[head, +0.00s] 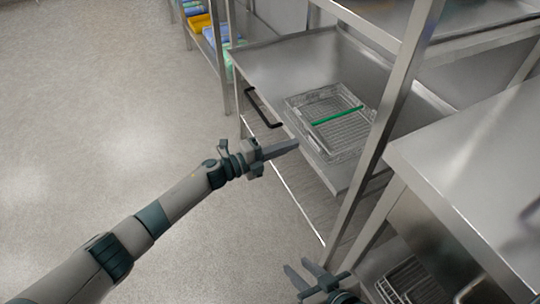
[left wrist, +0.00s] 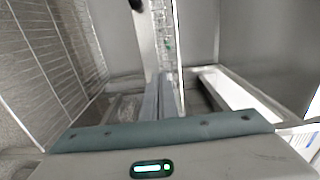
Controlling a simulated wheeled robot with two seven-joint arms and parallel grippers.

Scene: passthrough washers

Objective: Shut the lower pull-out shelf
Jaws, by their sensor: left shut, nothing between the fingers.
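The pull-out shelf (head: 262,68) is a grey steel tray in the head view, standing out to the left from under the rack. A black bar handle (head: 262,108) is on its front face. A wire basket (head: 330,118) with a green strip lies on it. My left gripper (head: 296,145) is shut and empty, just below and right of the handle, beside the shelf's front. I cannot tell whether it touches. Its closed fingers (left wrist: 162,95) also show in the left wrist view. My right gripper (head: 297,264) is open and empty, low in the head view.
A steel rack post (head: 385,130) stands in front of the shelf's right part. A steel counter (head: 475,160) fills the right side. Another wire rack (head: 405,282) is below it. A shelf with yellow and blue items (head: 200,22) is at the back. The floor at left is clear.

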